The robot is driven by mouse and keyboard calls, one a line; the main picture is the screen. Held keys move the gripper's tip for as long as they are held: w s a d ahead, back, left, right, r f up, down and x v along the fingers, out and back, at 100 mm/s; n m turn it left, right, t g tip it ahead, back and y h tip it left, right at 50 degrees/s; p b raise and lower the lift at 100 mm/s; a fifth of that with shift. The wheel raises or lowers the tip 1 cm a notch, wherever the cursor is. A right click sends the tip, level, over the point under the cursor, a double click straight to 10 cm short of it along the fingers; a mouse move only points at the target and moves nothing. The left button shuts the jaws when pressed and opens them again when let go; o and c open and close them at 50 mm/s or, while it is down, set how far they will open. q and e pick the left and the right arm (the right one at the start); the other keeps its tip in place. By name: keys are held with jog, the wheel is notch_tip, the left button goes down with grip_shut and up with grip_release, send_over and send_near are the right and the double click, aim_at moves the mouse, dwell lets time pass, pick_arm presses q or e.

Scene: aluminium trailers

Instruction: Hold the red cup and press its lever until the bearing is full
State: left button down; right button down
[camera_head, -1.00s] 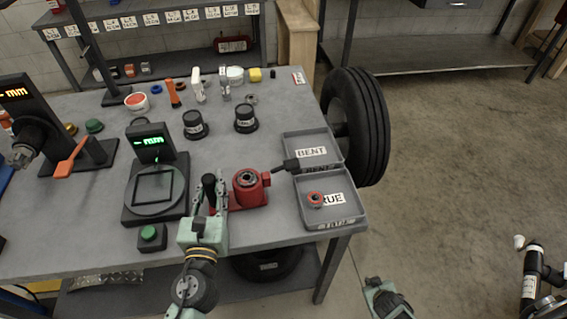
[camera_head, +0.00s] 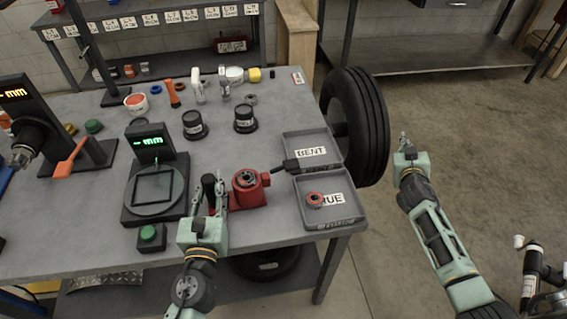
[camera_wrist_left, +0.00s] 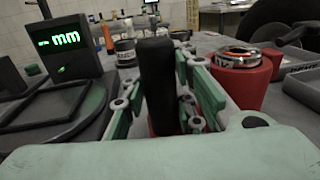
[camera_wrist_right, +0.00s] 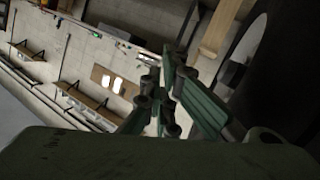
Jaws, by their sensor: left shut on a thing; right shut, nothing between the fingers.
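The red cup (camera_head: 246,190) stands near the table's front edge, with a ring-shaped bearing (camera_head: 245,179) on its top. Both also show in the left wrist view, the cup (camera_wrist_left: 240,85) and the bearing (camera_wrist_left: 239,57). A black upright lever (camera_head: 208,187) stands at the cup's left side. My left gripper (camera_head: 209,205) has its fingers on either side of the lever (camera_wrist_left: 157,85) and is shut on it. How firmly the fingers press is hard to see. My right gripper (camera_head: 404,143) is shut and empty, raised over the floor right of the table.
Two grey trays, BENT (camera_head: 290,140) and TRUE (camera_head: 345,218), lie right of the cup; a red-rimmed bearing (camera_head: 315,199) lies in TRUE. A gauge (camera_head: 155,190) with a green display stands left. A tyre (camera_head: 365,125) stands beside the table.

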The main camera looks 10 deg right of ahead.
jog(key=w+r+m+t, duration=0.15)
jog(key=w+r, duration=0.25)
jog(key=r, duration=0.9)
jog(key=w+a+r+n+t+y, duration=0.25)
jog(key=a+r+n+y, duration=0.25)
jog(key=a+r, duration=0.35)
jog(key=w+a+r+n+t+y, duration=0.2)
jog(key=a+r+n+t+y, duration=0.3)
jog(key=a+r, duration=0.4)
jog(key=s+a+r+n+g+y, duration=0.25)
jog(key=a+n+y, duration=0.25)
jog(key=a+n, duration=0.25)
jog(key=s+a+r+n+g+y, duration=0.2)
jog(key=a+n+g+y, duration=0.2)
jog(key=a+n, duration=0.3)
jog(key=s+a+r+n+g+y, duration=0.2)
jog(key=a+n+g+y, duration=0.25)
jog(key=a, duration=0.45)
jog(key=s+a+f+n+g+h, duration=0.2)
jog(key=s+a+f+n+g, duration=0.2)
jog(key=s+a+n+g, duration=0.45)
jog(key=d+f+n+h, duration=0.6)
jog(key=f+h, duration=0.3)
jog(key=shift+s+d+n+t+h, duration=0.15)
jog(key=shift+s+n+t+h, duration=0.15)
jog(key=shift+t+h, duration=0.05)
